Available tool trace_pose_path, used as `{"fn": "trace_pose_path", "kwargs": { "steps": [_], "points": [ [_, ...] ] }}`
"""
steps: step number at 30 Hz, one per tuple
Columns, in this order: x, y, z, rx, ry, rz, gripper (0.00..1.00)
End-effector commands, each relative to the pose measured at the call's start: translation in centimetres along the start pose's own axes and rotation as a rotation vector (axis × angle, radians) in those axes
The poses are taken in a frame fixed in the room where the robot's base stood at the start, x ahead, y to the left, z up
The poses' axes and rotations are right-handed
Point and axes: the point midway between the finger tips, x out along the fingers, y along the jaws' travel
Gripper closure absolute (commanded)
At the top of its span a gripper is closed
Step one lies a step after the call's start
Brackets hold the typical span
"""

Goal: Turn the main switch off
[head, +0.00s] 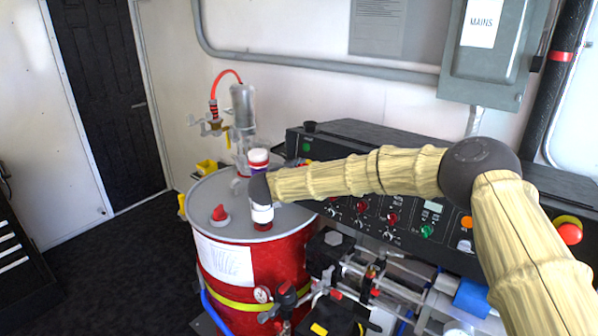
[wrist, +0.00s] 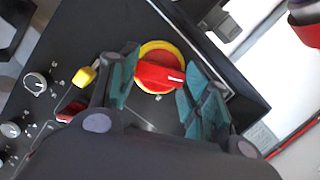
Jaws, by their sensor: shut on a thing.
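The main switch (wrist: 160,76) is a red rotary handle on a yellow ring, set in the dark panel. Its handle lies roughly crosswise in the wrist view, with a pale mark towards its right end. My gripper (wrist: 157,88) has its teal-padded fingers on either side of the red handle and is shut on it. The right finger overlaps the handle's right end. In the head view my gripper cannot be made out. A red knob on a yellow base (head: 569,232) shows at the right there; I cannot tell if it is the same switch.
The control panel (head: 345,128) carries several knobs and lamps. A yellow button (wrist: 84,76) and a red one (wrist: 70,111) sit close to my left finger. A red drum (head: 290,255) stands left of the panel, pipework in front. A grey MAINS box (head: 487,75) hangs above.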

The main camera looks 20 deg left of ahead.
Motion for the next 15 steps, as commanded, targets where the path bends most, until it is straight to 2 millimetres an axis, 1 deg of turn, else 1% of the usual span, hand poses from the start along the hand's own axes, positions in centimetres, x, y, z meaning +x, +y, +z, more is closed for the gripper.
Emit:
{"fn": "trace_pose_path", "kwargs": {
  "steps": [1,6,15],
  "points": [
    [-0.2,-0.28,0.09,-0.038,-0.002,0.008,0.76],
    [-0.14,-0.27,0.1,-0.156,-0.002,0.039,0.76],
    [-0.12,-0.12,0.24,-0.285,-0.004,0.075,0.76]
  ]
}}
